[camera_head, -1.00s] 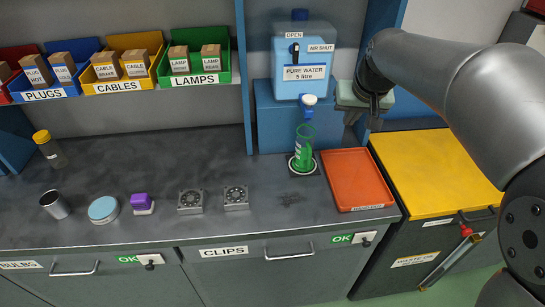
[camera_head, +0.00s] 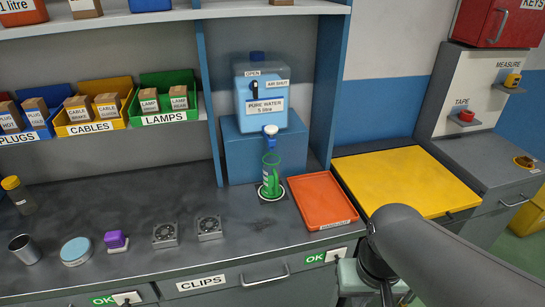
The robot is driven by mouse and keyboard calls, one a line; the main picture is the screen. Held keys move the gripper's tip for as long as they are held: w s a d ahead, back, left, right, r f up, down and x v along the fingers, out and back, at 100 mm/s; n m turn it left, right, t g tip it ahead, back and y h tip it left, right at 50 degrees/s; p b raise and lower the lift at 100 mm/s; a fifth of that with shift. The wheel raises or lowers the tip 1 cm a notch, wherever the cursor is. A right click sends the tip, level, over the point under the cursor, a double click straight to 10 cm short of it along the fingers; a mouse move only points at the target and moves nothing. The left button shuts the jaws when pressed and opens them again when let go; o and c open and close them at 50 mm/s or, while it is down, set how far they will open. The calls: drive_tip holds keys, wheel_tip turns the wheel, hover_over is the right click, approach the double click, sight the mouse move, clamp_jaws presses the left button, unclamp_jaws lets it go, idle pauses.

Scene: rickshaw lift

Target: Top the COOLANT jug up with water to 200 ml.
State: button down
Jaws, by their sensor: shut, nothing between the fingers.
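A green see-through jug (camera_head: 270,178) stands upright on a dark round pad with a pale rim on the counter. Its lettering is too small to read, and I cannot make out its level. The white tap (camera_head: 271,130) of the water tank (camera_head: 262,92) is right above it. The blue tank is labelled PURE WATER 5 litre, with a black lever (camera_head: 254,89) below an OPEN label and an AIR SHUT label beside it. My gripper (camera_head: 387,297) is shut and empty at the bottom edge, in front of the counter, well away from jug and tank.
An orange tray (camera_head: 325,200) lies right of the jug, with a yellow-topped cabinet (camera_head: 405,180) beyond it. Two small fans (camera_head: 209,228), a purple item (camera_head: 116,240), a blue-lidded tin (camera_head: 75,251) and a metal cup (camera_head: 25,249) stand to the left. Blue uprights flank the tank.

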drive_tip(key=shift+f, duration=0.2)
drive_tip(key=shift+f+b, duration=2.9)
drive_tip(key=shift+b, duration=0.2)
drive_tip(key=shift+f, duration=0.15)
drive_tip(key=shift+f+b, duration=0.95)
drive_tip(key=shift+b, duration=0.1)
drive_tip(key=shift+r, duration=0.1)
idle(3.4)
